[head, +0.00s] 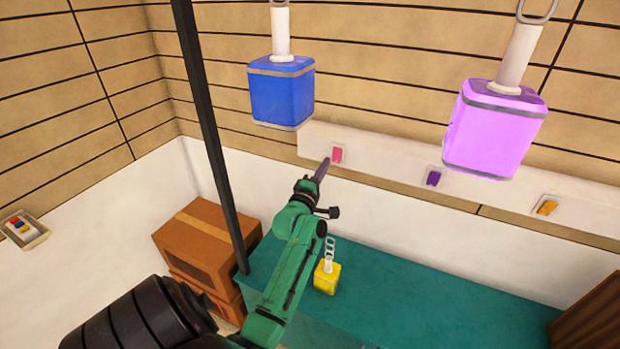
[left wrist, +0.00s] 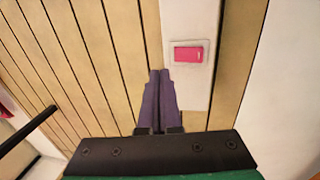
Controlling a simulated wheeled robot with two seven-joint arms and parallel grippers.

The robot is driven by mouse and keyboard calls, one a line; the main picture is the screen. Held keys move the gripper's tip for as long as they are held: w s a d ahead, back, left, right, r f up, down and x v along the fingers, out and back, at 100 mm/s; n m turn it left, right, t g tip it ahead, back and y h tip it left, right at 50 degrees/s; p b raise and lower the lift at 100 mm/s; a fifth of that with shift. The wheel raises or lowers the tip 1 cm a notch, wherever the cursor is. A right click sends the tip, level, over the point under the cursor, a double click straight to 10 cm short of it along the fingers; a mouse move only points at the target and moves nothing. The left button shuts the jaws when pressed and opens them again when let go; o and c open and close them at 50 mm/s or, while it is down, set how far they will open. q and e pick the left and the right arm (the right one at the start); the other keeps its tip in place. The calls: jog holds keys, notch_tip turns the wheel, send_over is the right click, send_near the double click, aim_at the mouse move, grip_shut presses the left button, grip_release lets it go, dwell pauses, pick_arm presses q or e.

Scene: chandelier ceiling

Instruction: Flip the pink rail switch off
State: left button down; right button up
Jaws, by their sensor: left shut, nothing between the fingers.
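The pink rail switch (head: 337,154) is on the white wall rail, left of the purple and orange switches. In the left wrist view the pink switch (left wrist: 188,54) is a rocker in a pale plate, ahead and to the right of my fingers. My left gripper (head: 323,165) is shut and empty, with its tips close to the left and below the switch in the head view. In the left wrist view its fingers (left wrist: 160,76) lie together beside the plate. I cannot tell whether they touch the wall. My right gripper is not in view.
A purple switch (head: 433,178) and an orange switch (head: 547,207) share the rail (head: 390,167). A blue lantern (head: 281,95) and a lilac lantern (head: 494,130) hang above. A yellow lantern (head: 327,278) stands on the green table (head: 420,300). A dark post (head: 212,130) rises left of my arm, near cardboard boxes (head: 207,243).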

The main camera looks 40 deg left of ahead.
pick_arm(q)
jog(key=shift+r+b+v, duration=0.15)
jog(key=shift+b+v, duration=0.15)
jog(key=shift+v, duration=0.6)
jog(key=shift+r+b+v, duration=0.2)
jog(key=shift+b+v, duration=0.05)
jog(key=shift+v, duration=0.65)
jog(key=shift+r+b+v, duration=0.15)
jog(key=shift+b+v, duration=0.15)
jog(key=shift+v, duration=0.6)
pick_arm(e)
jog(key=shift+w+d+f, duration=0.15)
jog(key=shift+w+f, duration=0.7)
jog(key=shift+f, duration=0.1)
